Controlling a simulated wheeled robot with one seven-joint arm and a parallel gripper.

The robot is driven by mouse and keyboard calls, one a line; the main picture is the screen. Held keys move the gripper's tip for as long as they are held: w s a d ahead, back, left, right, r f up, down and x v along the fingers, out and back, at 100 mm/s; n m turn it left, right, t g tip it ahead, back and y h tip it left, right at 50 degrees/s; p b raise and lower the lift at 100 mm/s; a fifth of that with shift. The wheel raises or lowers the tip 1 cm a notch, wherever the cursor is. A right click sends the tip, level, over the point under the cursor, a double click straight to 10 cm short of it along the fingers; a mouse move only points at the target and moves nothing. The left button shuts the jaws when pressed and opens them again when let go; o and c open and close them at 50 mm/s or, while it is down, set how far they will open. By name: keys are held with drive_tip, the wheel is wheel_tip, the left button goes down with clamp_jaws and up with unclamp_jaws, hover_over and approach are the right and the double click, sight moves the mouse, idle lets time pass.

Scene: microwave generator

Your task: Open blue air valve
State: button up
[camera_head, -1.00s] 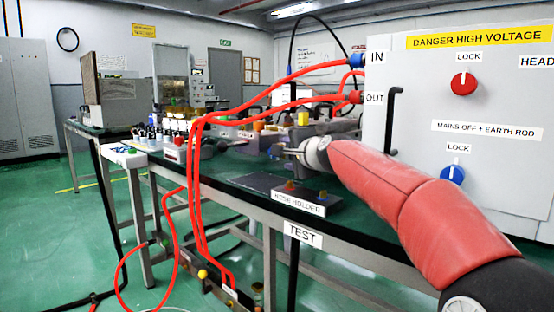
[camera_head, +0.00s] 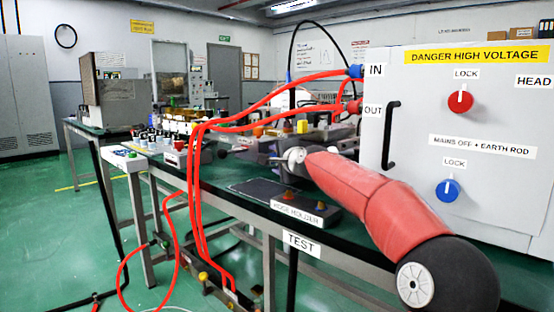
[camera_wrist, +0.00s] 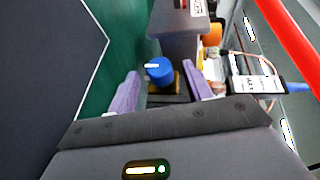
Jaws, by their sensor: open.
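A round blue valve knob (camera_wrist: 159,70) with a white mark on top shows in the wrist view, just beyond and between my fingertips. It sits on a small brownish base. My gripper (camera_wrist: 162,88) is open, with one purple finger on either side and a gap between them. In the head view my gripper (camera_head: 283,158) is small and partly hidden by my red arm, above the bench at the hose holder. The blue valve cannot be made out there.
A white cabinet (camera_head: 480,120) with a red lock knob (camera_head: 460,101) and a blue lock knob (camera_head: 448,190) stands right of my arm. Red hoses (camera_head: 290,80) run from it across the bench. A hose also crosses the wrist view's upper right corner (camera_wrist: 290,35).

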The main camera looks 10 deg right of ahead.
drive_tip(key=c, duration=1)
drive_tip(key=shift+a+r+p, duration=0.1)
drive_tip(key=shift+r+p, duration=0.25)
drive_tip(key=shift+p, duration=0.65)
drive_tip(key=g+p, duration=0.1)
drive_tip(key=p, duration=0.2)
drive_tip(key=shift+r, duration=0.25)
drive_tip(key=g+p, duration=0.1)
drive_tip(key=p, duration=0.3)
drive_tip(key=shift+a+n+h, duration=0.1)
drive_tip(key=shift+n+h, duration=0.2)
drive_tip(key=shift+h, duration=0.1)
drive_tip(key=shift+w+f+p, duration=0.1)
drive_tip(key=shift+p, duration=0.75)
drive_tip(key=shift+f+g, duration=0.1)
drive_tip(key=shift+g, duration=0.2)
drive_tip(key=shift+f, duration=0.15)
